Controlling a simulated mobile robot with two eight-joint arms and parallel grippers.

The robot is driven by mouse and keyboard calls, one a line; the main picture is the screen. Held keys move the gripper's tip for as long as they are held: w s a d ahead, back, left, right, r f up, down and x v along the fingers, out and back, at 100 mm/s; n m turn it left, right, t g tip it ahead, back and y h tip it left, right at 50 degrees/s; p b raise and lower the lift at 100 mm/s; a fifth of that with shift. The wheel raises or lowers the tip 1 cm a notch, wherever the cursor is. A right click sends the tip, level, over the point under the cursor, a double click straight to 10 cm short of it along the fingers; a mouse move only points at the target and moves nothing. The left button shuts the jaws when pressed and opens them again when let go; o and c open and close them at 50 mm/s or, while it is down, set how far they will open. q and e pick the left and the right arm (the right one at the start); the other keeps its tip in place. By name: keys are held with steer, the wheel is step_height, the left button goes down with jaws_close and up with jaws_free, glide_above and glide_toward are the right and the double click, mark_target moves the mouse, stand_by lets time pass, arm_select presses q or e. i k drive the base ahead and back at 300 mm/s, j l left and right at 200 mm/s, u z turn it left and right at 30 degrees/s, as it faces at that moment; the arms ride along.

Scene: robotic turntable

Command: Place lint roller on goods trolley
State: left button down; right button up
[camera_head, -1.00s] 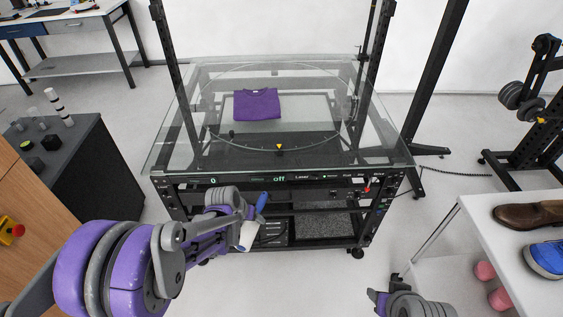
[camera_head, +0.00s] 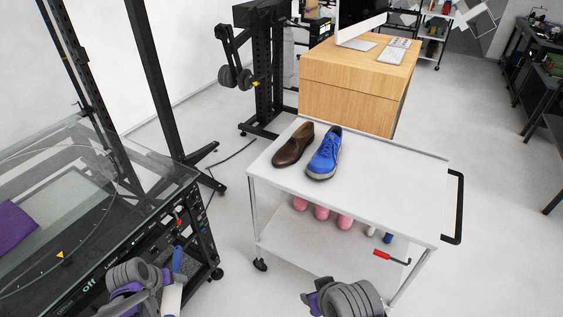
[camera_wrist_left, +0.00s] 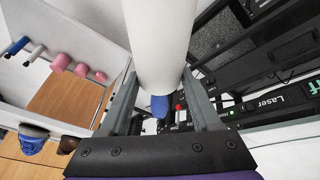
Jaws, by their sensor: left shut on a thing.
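The lint roller (camera_head: 172,297), a white cylinder with a blue handle, is held in my left gripper (camera_head: 166,279) at the lower left of the head view, beside the turntable's front. In the left wrist view the white roller (camera_wrist_left: 160,40) lies between the two fingers of the left gripper (camera_wrist_left: 161,75), its blue end below. The white goods trolley (camera_head: 390,193) stands to the right, apart from the roller. My right gripper (camera_head: 312,296) is at the bottom edge, in front of the trolley; its fingers are too small to read.
A brown shoe (camera_head: 293,146) and a blue shoe (camera_head: 325,154) stand on the trolley's top left; its right part is clear. Pink items (camera_head: 321,212) and a red-handled tool (camera_head: 382,254) are on its lower shelf. The glass-topped turntable (camera_head: 140,165) is at left.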

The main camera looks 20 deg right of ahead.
mark_target(353, 165)
steer(key=j+z, duration=0.1)
steer(key=z, duration=0.9)
steer(key=j+z, duration=0.15)
steer(key=z, duration=0.35)
steer(key=k+l, duration=0.05)
